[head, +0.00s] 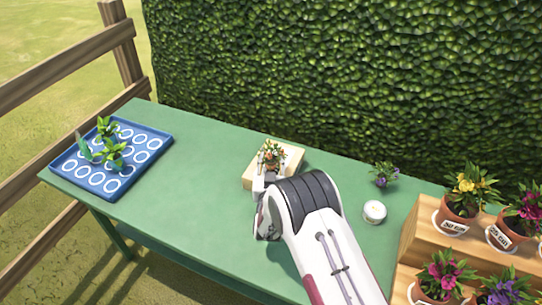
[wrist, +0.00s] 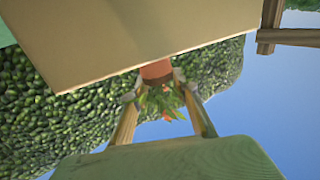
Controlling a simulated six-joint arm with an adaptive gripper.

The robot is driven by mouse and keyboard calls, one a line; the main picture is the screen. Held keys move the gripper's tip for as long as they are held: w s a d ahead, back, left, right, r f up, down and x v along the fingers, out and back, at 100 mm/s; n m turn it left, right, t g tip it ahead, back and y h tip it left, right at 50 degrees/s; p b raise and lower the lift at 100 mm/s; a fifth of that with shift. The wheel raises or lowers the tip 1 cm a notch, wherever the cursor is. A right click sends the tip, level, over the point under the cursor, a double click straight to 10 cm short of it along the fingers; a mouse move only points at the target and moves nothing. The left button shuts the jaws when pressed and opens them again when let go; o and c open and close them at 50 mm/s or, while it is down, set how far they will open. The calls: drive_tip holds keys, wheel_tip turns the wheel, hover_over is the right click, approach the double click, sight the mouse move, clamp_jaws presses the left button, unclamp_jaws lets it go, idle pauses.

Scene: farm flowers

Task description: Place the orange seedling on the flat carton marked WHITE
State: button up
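The orange seedling (head: 271,154) shows orange flowers and green leaves in the head view, over the pale flat carton (head: 293,160) at the middle back of the table. In the wrist view, its terracotta pot (wrist: 157,70) lies against the edge of a broad tan surface, the carton (wrist: 130,35). My gripper (head: 267,179) is at the carton's front edge, its fingers on both sides of the seedling in the wrist view (wrist: 158,92), shut on it. I cannot tell whether the pot touches the carton. No marking on the carton is visible.
A blue tray (head: 84,182) with white rings and a few green plants stands at the left. A purple-flowered plant (head: 384,174) and a small white round item (head: 374,211) stand right of my arm. A wooden step rack (head: 425,247) holds several labelled pots. Green table (head: 195,205) is clear left of the carton.

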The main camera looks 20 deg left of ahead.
drive_tip(key=shift+r, duration=0.2)
idle(0.3)
drive_tip(key=v, duration=1.2)
idle(0.3)
idle(0.8)
drive_tip(key=w+d+r+m+g+h, duration=0.1)
drive_tip(key=w+d+r+g, duration=0.15)
drive_tip(key=d+r, duration=0.5)
drive_tip(key=w+d+r+m+g+h, duration=0.1)
drive_tip(key=w+d+r+g, duration=0.15)
drive_tip(key=d+r, duration=0.5)
drive_tip(key=s+d+r+h, duration=0.1)
drive_tip(key=s+d+r, duration=0.2)
drive_tip(key=d+r, duration=0.3)
drive_tip(key=s+d+r+m+g+h, duration=0.1)
drive_tip(key=s+d+r+g, duration=0.15)
drive_tip(key=s+d, duration=0.45)
drive_tip(key=s+d+r+g+h, duration=0.1)
drive_tip(key=s+d+r, duration=0.2)
drive_tip(key=s+d, duration=0.4)
drive_tip(key=s+d+g+h, duration=0.1)
drive_tip(key=s+d, duration=0.3)
drive_tip(key=s, duration=0.4)
drive_tip(key=s+d+f+m+g+h, duration=0.1)
drive_tip(key=s+d, duration=0.3)
drive_tip(key=s, duration=0.5)
drive_tip(key=shift+s+d, duration=0.25)
drive_tip(key=shift+d, duration=0.15)
